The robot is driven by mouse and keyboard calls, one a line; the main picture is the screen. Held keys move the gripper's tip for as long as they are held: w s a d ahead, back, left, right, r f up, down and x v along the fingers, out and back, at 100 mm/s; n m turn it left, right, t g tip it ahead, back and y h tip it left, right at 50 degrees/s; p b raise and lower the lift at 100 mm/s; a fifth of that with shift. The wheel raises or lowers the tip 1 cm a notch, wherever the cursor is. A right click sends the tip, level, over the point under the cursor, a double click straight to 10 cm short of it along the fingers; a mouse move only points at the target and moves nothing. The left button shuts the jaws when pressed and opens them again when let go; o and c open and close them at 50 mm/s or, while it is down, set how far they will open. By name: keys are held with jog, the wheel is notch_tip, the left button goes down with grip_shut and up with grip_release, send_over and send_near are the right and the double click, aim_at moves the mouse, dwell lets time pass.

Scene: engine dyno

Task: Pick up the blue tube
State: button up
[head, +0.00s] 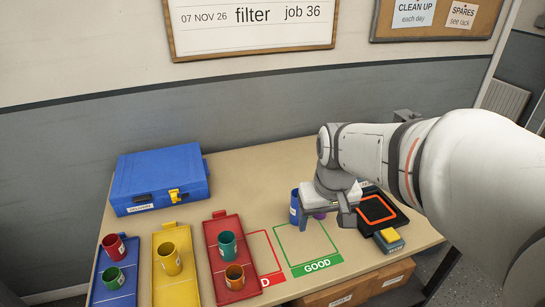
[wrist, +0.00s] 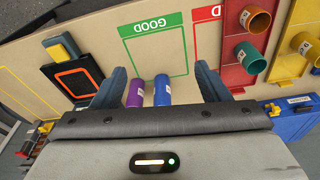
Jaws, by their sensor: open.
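The blue tube (head: 294,206) stands on the table at the left edge of my gripper in the head view, partly hidden by it. It also shows in the wrist view (wrist: 162,92), in the space between the two fingers. A purple tube (wrist: 135,93) stands close beside it, also between the fingers. In the head view only a small part of the purple tube (head: 320,215) shows below my gripper. My gripper (wrist: 160,72) is open, with nothing held. How high its fingertips are against the tubes is hard to tell.
A green GOOD outline (head: 318,265) lies in front of the tubes, with a red outline left of it. Red (head: 211,256), yellow (head: 160,284) and blue (head: 98,288) trays hold cups. A blue case (head: 158,182) stands back left. A black pad (head: 397,221) lies right.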

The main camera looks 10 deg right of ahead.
jog(key=w+f+g, duration=0.1)
jog(key=w+f, duration=0.2)
jog(key=w, duration=0.8)
jog(key=n+p, duration=0.1)
jog(key=n, duration=0.1)
send_over(298, 205)
jog(key=shift+g, duration=0.4)
jog(key=f, duration=0.2)
jog(key=w+f, duration=0.1)
jog(key=f, duration=0.1)
jog(key=shift+d+f, duration=0.15)
jog(key=shift+f, duration=0.2)
jog(key=shift+w+f, duration=0.35)
jog(key=shift+f, duration=0.25)
notch_tip(298, 205, down, 8)
jog(key=shift+w+d+r+p, duration=0.15)
jog(key=shift+r+p, duration=0.1)
jog(key=shift+p, duration=0.2)
jog(key=shift+c, duration=0.4)
jog(key=c, duration=1.2)
jog(key=shift+o, duration=0.2)
jog(key=shift+r, duration=0.1)
